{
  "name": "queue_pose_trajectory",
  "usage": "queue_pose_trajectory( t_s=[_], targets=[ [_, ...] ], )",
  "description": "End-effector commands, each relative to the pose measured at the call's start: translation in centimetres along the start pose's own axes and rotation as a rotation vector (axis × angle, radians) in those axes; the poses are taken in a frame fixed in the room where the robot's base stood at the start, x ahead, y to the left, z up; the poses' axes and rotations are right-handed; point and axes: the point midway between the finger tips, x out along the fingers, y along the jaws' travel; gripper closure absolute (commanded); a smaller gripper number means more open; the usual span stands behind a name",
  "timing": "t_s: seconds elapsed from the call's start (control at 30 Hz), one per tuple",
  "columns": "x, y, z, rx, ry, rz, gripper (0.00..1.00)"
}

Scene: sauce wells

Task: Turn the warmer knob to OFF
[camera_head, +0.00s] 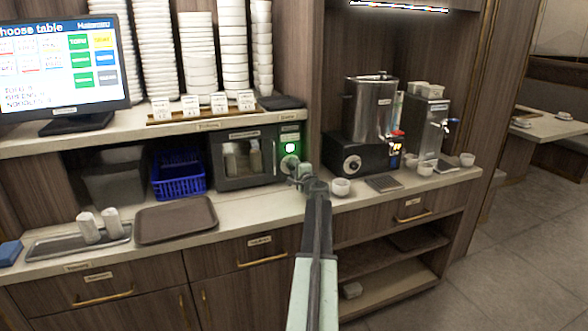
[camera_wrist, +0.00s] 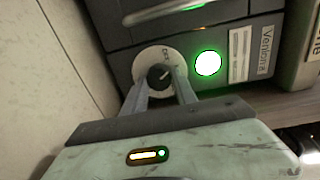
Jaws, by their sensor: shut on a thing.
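The warmer (camera_head: 228,180) is a dark box with a window and cups inside, on the counter. Its green light (camera_head: 290,149) is lit, and the light (camera_wrist: 208,63) also glows in the wrist view. The dark round knob (camera_wrist: 157,72) sits on a pale dial plate (camera_wrist: 144,64) beside the light. My gripper (camera_wrist: 161,84) is shut on the knob, one finger on each side. In the head view my gripper (camera_head: 301,174) is at the right end of the warmer's front and hides most of the knob. The dial print is too small to read.
A white cup (camera_head: 341,187) stands just right of my gripper. A steel urn (camera_head: 371,108) on a dark base with its own knob is farther right. A brown tray (camera_head: 176,221) and a blue basket (camera_head: 178,180) are left. The floor at right is clear.

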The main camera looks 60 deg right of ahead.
Motion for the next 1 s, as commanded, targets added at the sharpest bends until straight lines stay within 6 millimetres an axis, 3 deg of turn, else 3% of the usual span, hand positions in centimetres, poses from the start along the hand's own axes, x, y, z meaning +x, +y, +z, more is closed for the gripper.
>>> queue_pose_trajectory(
  t_s=[0.5,1.0],
  targets=[
    [-0.11,0.01,0.18,-0.389,0.018,0.0,1.0],
    [-0.1,-0.03,0.22,-0.498,0.024,0.0,1.0]
  ],
)
